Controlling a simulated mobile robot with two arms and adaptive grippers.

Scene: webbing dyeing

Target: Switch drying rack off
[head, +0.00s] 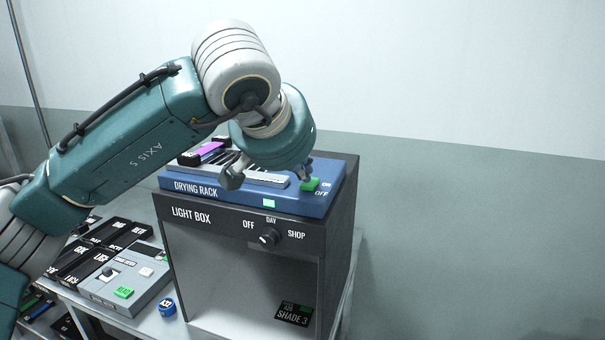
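The blue drying rack (235,196) lies on top of the dark light box. A green switch (311,185) sits at its right end beside ON and OFF labels, and a small lamp (269,203) on its front glows green. The switch's exact position is too small to tell. My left gripper (268,174) is over the rack with its fingers apart and nothing seen between them. Its right finger is right by the switch; I cannot tell whether it touches. The gripper hides part of the rack's slats. My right gripper is not in view.
The light box (188,232) has a knob (268,237) marked OFF, DAY and SHOP, and a SHADE 3 card (294,314) inside. A magenta strip (212,148) lies on the rack. At left are a grey reader (125,282), dark trays (84,263) and a blue roll (167,308).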

